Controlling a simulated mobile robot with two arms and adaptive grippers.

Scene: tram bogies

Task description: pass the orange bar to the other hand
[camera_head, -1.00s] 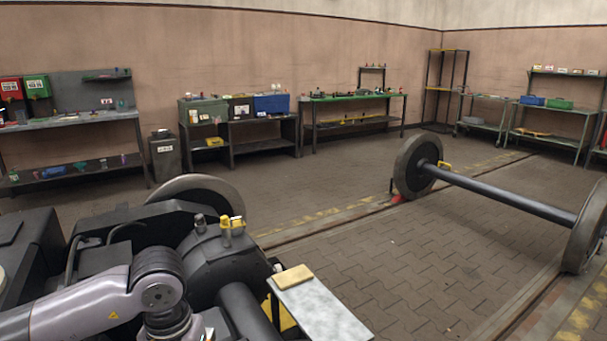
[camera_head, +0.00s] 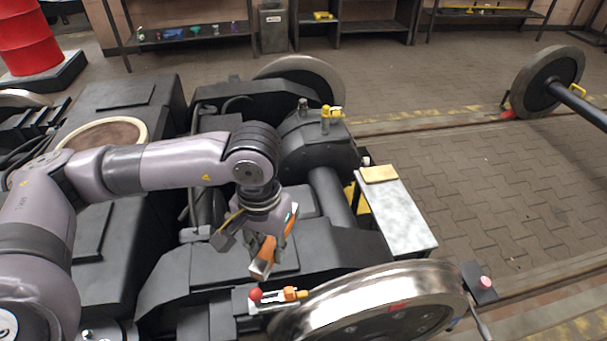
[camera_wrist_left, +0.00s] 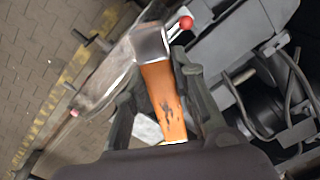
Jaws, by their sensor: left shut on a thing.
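The orange bar (camera_head: 264,258) is held by my left gripper (camera_head: 270,245), which hangs pointing down over the dark bogie frame in the head view. In the left wrist view the orange bar (camera_wrist_left: 163,100) lies between the two dark fingers of my left gripper (camera_wrist_left: 165,110). A grey metallic block shows at its far end there. The gripper's fingers partly hide the bar in the head view. My right gripper is not in view.
The bogie (camera_head: 225,280) fills the area below my left arm, with a shiny wheel (camera_head: 380,300) in front. A red-knobbed lever (camera_head: 256,295) is close below the gripper. A small metal-topped table (camera_head: 402,215) bears a wooden block (camera_head: 379,174).

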